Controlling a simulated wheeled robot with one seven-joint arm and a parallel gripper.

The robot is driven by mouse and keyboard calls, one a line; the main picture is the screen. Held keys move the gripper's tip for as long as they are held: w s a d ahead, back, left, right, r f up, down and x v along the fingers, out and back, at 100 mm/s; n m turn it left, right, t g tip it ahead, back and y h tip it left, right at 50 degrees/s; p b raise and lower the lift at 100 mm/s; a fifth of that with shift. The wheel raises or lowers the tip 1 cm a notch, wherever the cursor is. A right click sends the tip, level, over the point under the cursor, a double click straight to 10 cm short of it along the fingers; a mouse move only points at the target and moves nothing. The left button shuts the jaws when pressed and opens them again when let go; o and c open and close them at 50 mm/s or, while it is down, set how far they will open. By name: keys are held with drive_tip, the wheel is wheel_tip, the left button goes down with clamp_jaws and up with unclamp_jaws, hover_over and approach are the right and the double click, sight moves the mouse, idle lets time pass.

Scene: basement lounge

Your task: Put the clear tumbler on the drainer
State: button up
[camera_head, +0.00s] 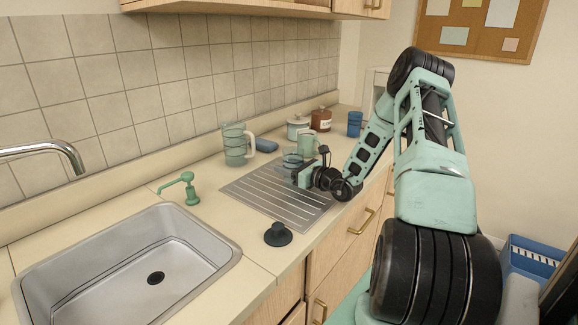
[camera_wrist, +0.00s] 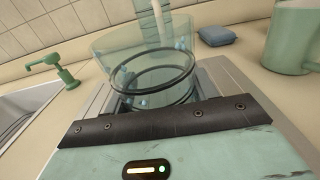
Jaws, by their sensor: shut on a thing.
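The clear tumbler (camera_head: 292,158) is at my gripper (camera_head: 297,171) in the head view, over the far part of the drainer (camera_head: 258,193). The drainer is a ribbed metal plate set in the counter. In the wrist view the tumbler (camera_wrist: 153,76) is see-through with dark rings, just beyond the dark jaw edge. My gripper is shut on it. The tumbler looks roughly upright. The drainer's ribs (camera_wrist: 232,84) show on both sides of it. I cannot tell whether its base touches the drainer; the jaws hide its lower part.
A clear jug (camera_head: 235,146) with a pale handle stands behind the drainer, beside a blue sponge (camera_head: 265,145). A green mug (camera_head: 308,143), lidded pot (camera_head: 298,125), brown jar (camera_head: 321,119) and blue cup (camera_head: 355,123) stand farther back. A dark plug (camera_head: 278,234) lies before the drainer; the sink (camera_head: 100,268) is left.

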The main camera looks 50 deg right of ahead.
drive_tip(key=shift+f, duration=0.2)
drive_tip(key=o, duration=1.2)
drive_tip(key=shift+r, duration=0.3)
drive_tip(key=s, duration=0.4)
drive_tip(key=s+b, duration=0.1)
drive_tip(key=s, duration=0.3)
drive_tip(key=s+d+b, duration=0.1)
drive_tip(key=s, duration=0.3)
